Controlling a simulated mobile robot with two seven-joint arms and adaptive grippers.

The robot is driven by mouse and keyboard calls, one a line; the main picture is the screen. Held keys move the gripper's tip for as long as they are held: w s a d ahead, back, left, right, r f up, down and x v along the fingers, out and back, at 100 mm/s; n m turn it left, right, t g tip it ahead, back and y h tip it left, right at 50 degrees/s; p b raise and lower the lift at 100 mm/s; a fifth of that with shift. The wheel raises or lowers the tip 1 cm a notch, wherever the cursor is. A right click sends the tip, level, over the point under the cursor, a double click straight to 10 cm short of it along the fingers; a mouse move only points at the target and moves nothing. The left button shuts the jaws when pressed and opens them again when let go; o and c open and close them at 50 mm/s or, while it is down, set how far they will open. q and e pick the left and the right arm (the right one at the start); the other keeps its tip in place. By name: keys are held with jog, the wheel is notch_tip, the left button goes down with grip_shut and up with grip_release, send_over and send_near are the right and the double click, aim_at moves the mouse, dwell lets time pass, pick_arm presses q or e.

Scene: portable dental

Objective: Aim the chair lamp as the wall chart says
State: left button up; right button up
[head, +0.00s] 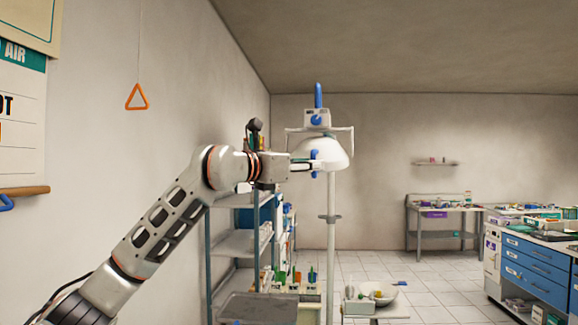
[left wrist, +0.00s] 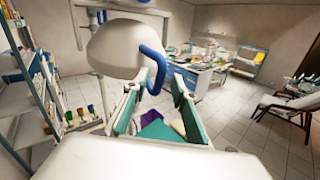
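The chair lamp (head: 326,148) is a white dome on a pale pole, with a box and an upright blue lever (head: 318,95) on top. Its curved blue handle (left wrist: 158,62) hangs from the dome's side in the left wrist view. My left gripper (head: 308,166) is at the dome's left side in the head view. In the left wrist view its fingers (left wrist: 156,86) are spread, with the lower end of the blue handle between them; I cannot tell whether they touch it.
A shelf rack (head: 238,243) stands behind my left arm. A dark tray (head: 258,308) and a white bowl (head: 372,291) are low in front. Benches and blue drawers (head: 535,265) stand at the right. An orange triangle pull (head: 137,97) hangs by the left wall. The middle floor is clear.

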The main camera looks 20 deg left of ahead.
pick_arm(q)
jog(key=v, duration=0.9)
jog(key=shift+s+a, duration=0.2)
jog(key=shift+s, duration=0.15)
jog(key=s+d+f+n+g+h, duration=0.3)
jog(key=d+f+h, duration=0.2)
jog(key=d+f, duration=0.65)
jog(key=s+d+f+n+g+h, duration=0.25)
jog(key=d+f+h, duration=0.3)
jog(key=f, duration=1.15)
jog(key=s+a+f+n+t+y, duration=0.2)
jog(key=f+n+y, duration=0.2)
jog(key=f+n, duration=0.5)
jog(key=s+a+f+n+t+y, duration=0.2)
jog(key=a+f+n+y, duration=0.15)
jog(key=f+n, duration=0.55)
jog(key=s+a+f+n+t+y, duration=0.2)
jog(key=s+f+n+y, duration=0.3)
jog(key=f, duration=0.7)
jog(key=s+a+f+n+g+y, duration=0.1)
jog(key=s+f+n+g, duration=0.2)
jog(key=s+f, duration=0.5)
jog(key=s+a+f+n+g+y, duration=0.1)
jog(key=s+f+n+g, duration=0.2)
jog(key=f, duration=1.1)
jog(key=s+n, duration=0.3)
jog(key=s, duration=0.3)
jog(key=shift+s+f+y, duration=0.2)
jog(key=shift+f+y, duration=0.1)
